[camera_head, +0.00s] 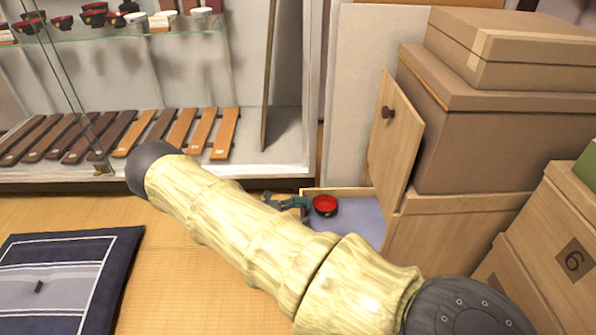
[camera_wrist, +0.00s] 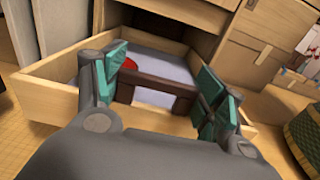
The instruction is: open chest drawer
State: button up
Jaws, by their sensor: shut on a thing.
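The chest drawer (camera_wrist: 43,91) is a light wooden box with a pale lining, and it stands pulled out from the chest (camera_head: 432,235). In the head view its rim (camera_head: 338,190) shows low in the middle. A red bowl (camera_head: 325,205) sits inside; only a bit of it (camera_wrist: 128,64) shows in the wrist view. My gripper (camera_wrist: 160,92), with teal finger pads, is at the drawer's front. Its fingers are shut on a dark brown handle (camera_wrist: 153,82) between them. In the head view my gripper (camera_head: 290,203) is partly hidden behind my arm.
A small door (camera_head: 396,140) with a dark knob stands open above the drawer. Boxes (camera_head: 510,50) are stacked on the right. A glass display case (camera_head: 150,100) stands behind. A dark cushion (camera_head: 70,280) lies on the tatami at left; the floor between is clear.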

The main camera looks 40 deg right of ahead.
jog(key=shift+w, duration=0.2)
jog(key=shift+a, duration=0.1)
jog(key=o, duration=1.5)
jog(key=shift+c, duration=0.2)
jog(key=v, duration=1.2)
jog(key=shift+s, duration=0.15)
